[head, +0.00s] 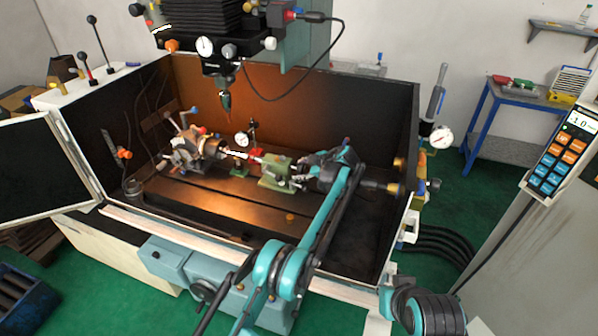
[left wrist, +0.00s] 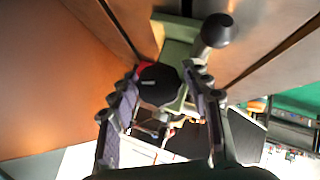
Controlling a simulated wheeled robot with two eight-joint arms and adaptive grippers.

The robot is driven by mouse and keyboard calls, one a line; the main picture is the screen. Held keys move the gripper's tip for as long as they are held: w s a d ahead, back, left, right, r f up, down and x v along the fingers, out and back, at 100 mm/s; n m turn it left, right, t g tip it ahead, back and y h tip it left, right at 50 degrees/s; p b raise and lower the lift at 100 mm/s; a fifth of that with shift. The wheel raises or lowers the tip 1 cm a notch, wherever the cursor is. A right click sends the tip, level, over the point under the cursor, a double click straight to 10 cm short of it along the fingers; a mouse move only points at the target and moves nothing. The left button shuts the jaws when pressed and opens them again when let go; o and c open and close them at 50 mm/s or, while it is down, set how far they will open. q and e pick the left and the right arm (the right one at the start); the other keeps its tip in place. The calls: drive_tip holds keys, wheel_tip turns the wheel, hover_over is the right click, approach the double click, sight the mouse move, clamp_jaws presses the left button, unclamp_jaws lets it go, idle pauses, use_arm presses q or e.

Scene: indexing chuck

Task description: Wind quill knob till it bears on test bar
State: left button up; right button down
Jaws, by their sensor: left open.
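The green tailstock (head: 277,172) stands on the machine table, right of the chuck (head: 187,155). The pale test bar (head: 236,153) runs between chuck and tailstock; whether the tailstock's tip touches it is too small to tell. My left gripper (head: 302,172) is at the right end of the tailstock. In the left wrist view, the dark round quill knob (left wrist: 160,86), with a pale mark, lies between the open fingers of my left gripper (left wrist: 167,80). A finger stands on each side; contact is unclear. The green tailstock body (left wrist: 178,50) is behind the knob. My right gripper is out of view.
A black ball-ended lever (left wrist: 216,31) stands out close to the right finger. The spindle tool (head: 225,98) hangs above the table. A dial indicator (head: 241,139) stands behind the bar. Enclosure walls surround the table, and its front edge (head: 150,222) lies under my arm.

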use_arm(q)
drive_tip(key=shift+f+b, duration=0.1)
drive_tip(key=shift+b, duration=0.55)
drive_tip(key=n+t+b, duration=0.1)
drive_tip(key=b, duration=0.1)
drive_tip(key=n+t+b, duration=0.1)
drive_tip(key=t+b, duration=0.1)
drive_tip(key=b, duration=0.1)
drive_tip(key=n+t+b, duration=0.1)
drive_tip(key=t+b, duration=0.1)
drive_tip(key=shift+f+b, duration=0.35)
drive_tip(key=shift+b, duration=0.05)
drive_tip(key=r+p+v, duration=0.1)
drive_tip(key=p+v, duration=0.2)
drive_tip(key=v, duration=0.5)
drive_tip(key=s+a+r+m+g+h, duration=0.1)
drive_tip(key=s+a+r+m, duration=0.3)
drive_tip(key=s+a, duration=0.4)
drive_tip(key=s+a+r+m+g+h, duration=0.2)
drive_tip(key=s+a+m, duration=0.3)
drive_tip(key=s+a, duration=0.4)
drive_tip(key=s+r, duration=0.1)
drive_tip(key=s, duration=0.1)
drive_tip(key=shift+s+r+g, duration=0.3)
drive_tip(key=shift+r+g, duration=0.1)
drive_tip(key=shift+w+f, duration=0.1)
